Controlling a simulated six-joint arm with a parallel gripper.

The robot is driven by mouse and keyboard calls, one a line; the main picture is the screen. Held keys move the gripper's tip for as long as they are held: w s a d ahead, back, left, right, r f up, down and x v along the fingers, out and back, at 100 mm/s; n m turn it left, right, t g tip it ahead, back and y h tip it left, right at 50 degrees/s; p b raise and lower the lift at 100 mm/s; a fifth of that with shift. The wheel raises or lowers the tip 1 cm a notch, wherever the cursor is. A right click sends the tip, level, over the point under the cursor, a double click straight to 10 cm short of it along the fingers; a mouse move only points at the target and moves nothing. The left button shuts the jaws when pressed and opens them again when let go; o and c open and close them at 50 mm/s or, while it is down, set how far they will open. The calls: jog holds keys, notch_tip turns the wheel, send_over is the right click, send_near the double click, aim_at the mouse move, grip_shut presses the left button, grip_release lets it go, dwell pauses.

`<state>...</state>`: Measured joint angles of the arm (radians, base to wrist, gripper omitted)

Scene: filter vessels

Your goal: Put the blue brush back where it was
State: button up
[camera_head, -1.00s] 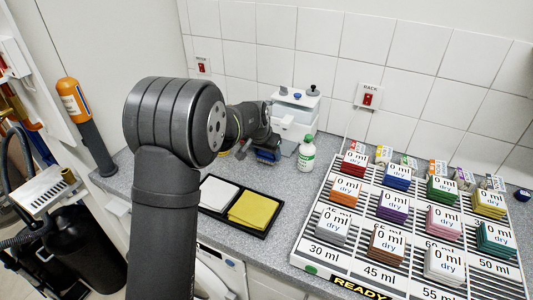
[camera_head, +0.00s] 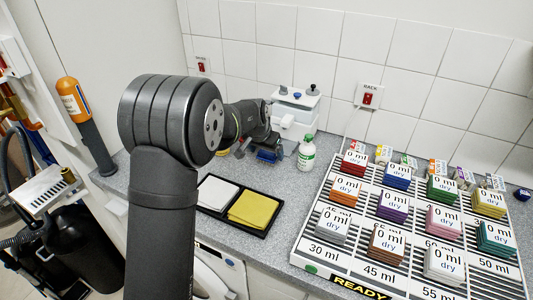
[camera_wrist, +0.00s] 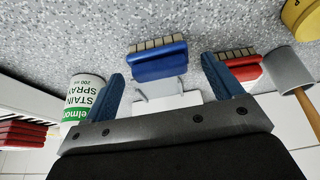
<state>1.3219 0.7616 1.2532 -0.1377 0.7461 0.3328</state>
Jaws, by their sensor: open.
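The blue brush (camera_wrist: 159,64) has a blue body and a row of tan bristles. In the wrist view it lies on the speckled grey counter, in front of and between my gripper's blue fingers (camera_wrist: 163,72). My gripper is open, with a visible gap between each finger and the brush. In the head view my gripper (camera_head: 264,148) is low at the back of the counter, in front of a white unit (camera_head: 297,108). There the blue of brush and fingers merges, and I cannot separate them.
A red brush (camera_wrist: 238,64) and a grey cup-shaped tool with a wooden handle (camera_wrist: 287,70) are beside my right finger. A stain spray bottle (camera_head: 307,153) stands close on the other side. A black tray (camera_head: 267,230) of cloths and a rack of labelled stacks (camera_head: 335,270) are nearer.

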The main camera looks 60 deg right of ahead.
jog(key=v, duration=1)
jog(key=shift+r, duration=0.35)
jog(key=shift+a, duration=0.15)
jog(key=x, duration=1.2)
jog(key=shift+a, duration=0.1)
jog(key=shift+r, duration=1.65)
